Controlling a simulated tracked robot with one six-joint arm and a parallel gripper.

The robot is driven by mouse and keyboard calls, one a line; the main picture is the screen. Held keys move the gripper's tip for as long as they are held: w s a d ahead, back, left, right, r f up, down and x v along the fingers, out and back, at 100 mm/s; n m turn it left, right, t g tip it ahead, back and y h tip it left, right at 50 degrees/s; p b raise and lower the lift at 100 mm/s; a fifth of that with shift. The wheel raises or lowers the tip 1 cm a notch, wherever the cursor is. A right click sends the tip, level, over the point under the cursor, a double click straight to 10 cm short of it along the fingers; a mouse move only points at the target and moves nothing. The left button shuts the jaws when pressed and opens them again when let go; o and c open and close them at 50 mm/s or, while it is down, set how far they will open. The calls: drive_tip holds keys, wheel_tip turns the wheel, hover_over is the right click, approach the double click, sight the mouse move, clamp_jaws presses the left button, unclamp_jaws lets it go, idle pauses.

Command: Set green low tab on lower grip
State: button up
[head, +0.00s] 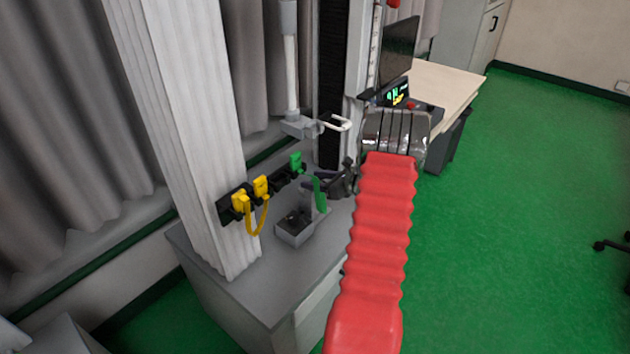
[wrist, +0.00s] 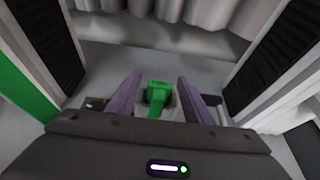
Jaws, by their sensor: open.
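A green strip (head: 319,195) stands upright over the right side of a grey box with a dark fitting (head: 293,218), perhaps the lower grip. A second green piece (head: 296,162) sits at the right end of a dark wall rack. My gripper (head: 326,184) is beside the upright strip, its purple fingers partly hidden by my arm. In the wrist view my gripper (wrist: 159,80) is open, with a green tab (wrist: 156,98) between the two purple fingers. I cannot tell whether the fingers touch it. Its lower end is hidden by the gripper body.
Two yellow pieces (head: 240,202) hang on the dark rack (head: 282,180), one with a yellow loop. A desk (head: 440,88) stands behind; green floor lies open right.

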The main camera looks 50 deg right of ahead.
drive_tip(key=v, duration=1.1)
drive_tip(key=shift+s, duration=0.25)
drive_tip(key=shift+r, duration=0.1)
idle(0.4)
